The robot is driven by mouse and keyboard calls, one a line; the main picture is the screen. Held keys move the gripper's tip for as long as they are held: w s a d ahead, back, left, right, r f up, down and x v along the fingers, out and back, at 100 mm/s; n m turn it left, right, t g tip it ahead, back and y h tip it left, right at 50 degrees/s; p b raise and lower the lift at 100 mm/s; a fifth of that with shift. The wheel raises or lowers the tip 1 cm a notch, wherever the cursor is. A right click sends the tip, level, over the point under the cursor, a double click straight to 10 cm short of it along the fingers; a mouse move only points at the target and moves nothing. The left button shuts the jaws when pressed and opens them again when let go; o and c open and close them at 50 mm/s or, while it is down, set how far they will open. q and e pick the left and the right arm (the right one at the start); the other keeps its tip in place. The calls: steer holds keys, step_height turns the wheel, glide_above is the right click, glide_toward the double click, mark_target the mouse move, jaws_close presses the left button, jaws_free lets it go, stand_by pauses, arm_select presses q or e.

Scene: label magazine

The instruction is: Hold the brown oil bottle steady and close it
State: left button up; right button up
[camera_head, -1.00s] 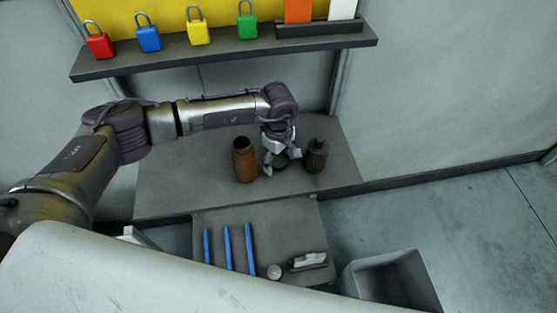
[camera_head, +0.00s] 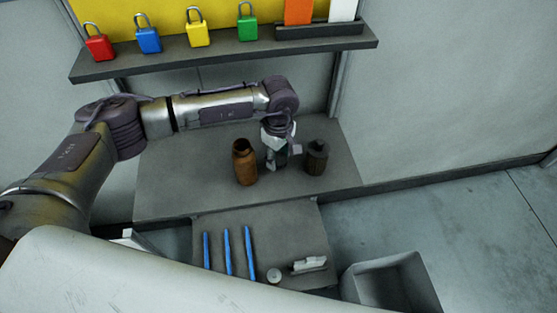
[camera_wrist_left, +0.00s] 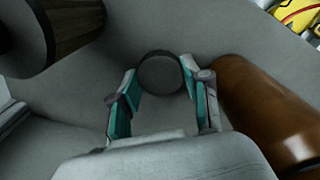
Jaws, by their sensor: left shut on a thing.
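The brown oil bottle (camera_head: 245,165) stands upright on the grey table, its dark open mouth facing up. It also shows at the right of the left wrist view (camera_wrist_left: 270,112), beside the fingers. My left gripper (camera_head: 276,163) points down at the table between the brown bottle and a dark bottle. Its fingers are shut on a dark round cap (camera_wrist_left: 161,73), which shows between the teal fingertips in the left wrist view; the fingers mostly hide it in the head view. My right gripper is not in view.
The dark bottle (camera_head: 316,157) stands close on the right of the gripper. A lower front surface (camera_head: 263,235) holds blue strips (camera_head: 228,250), a white disc (camera_head: 274,275) and a pale block (camera_head: 309,264). A shelf (camera_head: 230,45) with padlocks runs above. A grey bin (camera_head: 362,269) stands front right.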

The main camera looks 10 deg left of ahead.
arm_select(q)
step_height(320, 180, up, 2)
steer(key=shift+w, duration=0.1)
steer(key=s+d+r+b, duration=0.2)
steer(key=s+d+r, duration=0.4)
steer(key=d, duration=0.3)
steer(key=shift+s+d+r, duration=0.3)
steer(key=shift+s+r, duration=0.1)
steer(key=shift+s, duration=0.1)
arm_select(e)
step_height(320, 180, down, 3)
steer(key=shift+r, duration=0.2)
